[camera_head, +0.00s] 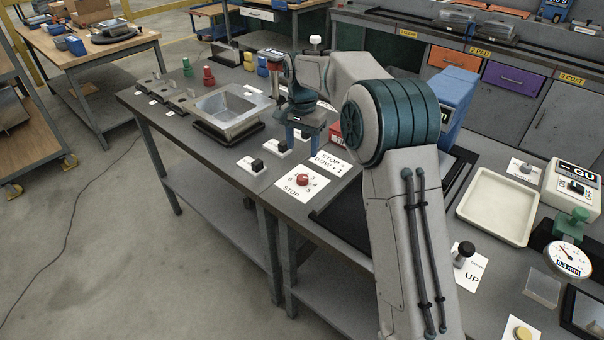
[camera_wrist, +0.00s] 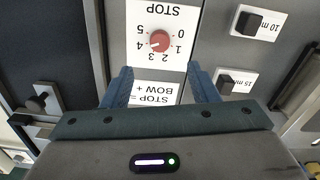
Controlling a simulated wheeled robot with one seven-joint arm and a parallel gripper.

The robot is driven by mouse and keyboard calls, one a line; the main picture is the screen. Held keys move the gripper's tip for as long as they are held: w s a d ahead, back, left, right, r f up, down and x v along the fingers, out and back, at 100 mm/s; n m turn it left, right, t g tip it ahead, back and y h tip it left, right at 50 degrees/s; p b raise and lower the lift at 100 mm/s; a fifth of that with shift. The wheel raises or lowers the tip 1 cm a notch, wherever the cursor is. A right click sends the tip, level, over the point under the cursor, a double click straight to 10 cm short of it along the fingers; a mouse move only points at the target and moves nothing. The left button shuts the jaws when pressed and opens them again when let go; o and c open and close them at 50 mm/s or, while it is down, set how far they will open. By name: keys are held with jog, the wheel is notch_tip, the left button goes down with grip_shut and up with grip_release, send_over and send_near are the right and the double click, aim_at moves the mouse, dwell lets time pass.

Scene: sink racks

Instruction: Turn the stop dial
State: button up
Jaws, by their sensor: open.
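The stop dial is a red round knob (camera_head: 302,180) on a white card printed STOP with numbers around it. It also shows in the wrist view (camera_wrist: 159,41), upside down, top centre, with numbers 0 to 5 around it. I cannot read its setting surely. My gripper (camera_head: 303,142) points down above the bench, behind the dial in the head view. In the wrist view its two blue fingers (camera_wrist: 160,72) are apart and empty, with the dial beyond the gap between their tips. A card reading "STOP = BOW + 1" (camera_head: 328,162) lies beside the dial.
Two black switches (camera_head: 257,165) (camera_head: 282,147) on white cards sit left of the dial. A black-knobbed lever (camera_head: 463,254) by an UP card and a cream tray (camera_head: 498,207) are at right. The bench's front edge runs near the dial.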

aim_at(302, 177)
notch_tip(302, 177, down, 11)
jog(key=shift+r+p, duration=0.1)
jog(key=shift+p, duration=0.2)
jog(key=c, duration=1)
